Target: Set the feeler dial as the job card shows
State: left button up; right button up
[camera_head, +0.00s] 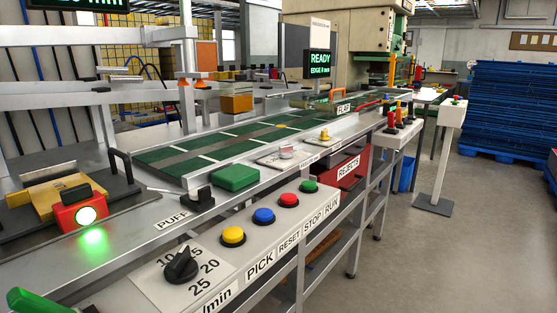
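A black rotary dial (181,266) sits on the sloping control panel at the front. Its printed marks include 10, 20 and 25, with "/min" beside them; I cannot tell which mark it points to. No dial is readably labelled as the feeler dial. Further back on the rail are a small plate with a pale knob-like part (286,153) and one with a yellow knob-like part (324,135); their markings are too small to read. A screen (319,64) reads "READY" and what looks like "EDGE 8 mm". I cannot identify a job card. Neither gripper is in view.
Yellow (233,236), blue (264,216), red (288,200) and green (309,186) buttons line the panel. A green box (235,177) and a lit red unit (83,210) stand on the bench. A green conveyor (200,150) runs behind.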

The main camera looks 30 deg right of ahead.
aim_at(284, 151)
jog(key=i+l+z, duration=0.1)
jog(key=l, duration=0.35)
jog(key=l+z, duration=0.1)
jog(key=l, duration=0.3)
jog(key=i+l+z, duration=0.1)
jog(key=l, duration=0.3)
jog(key=i+l+z, duration=0.35)
jog(key=i+l, duration=0.65)
jog(key=l, duration=0.15)
jog(key=u, duration=1.15)
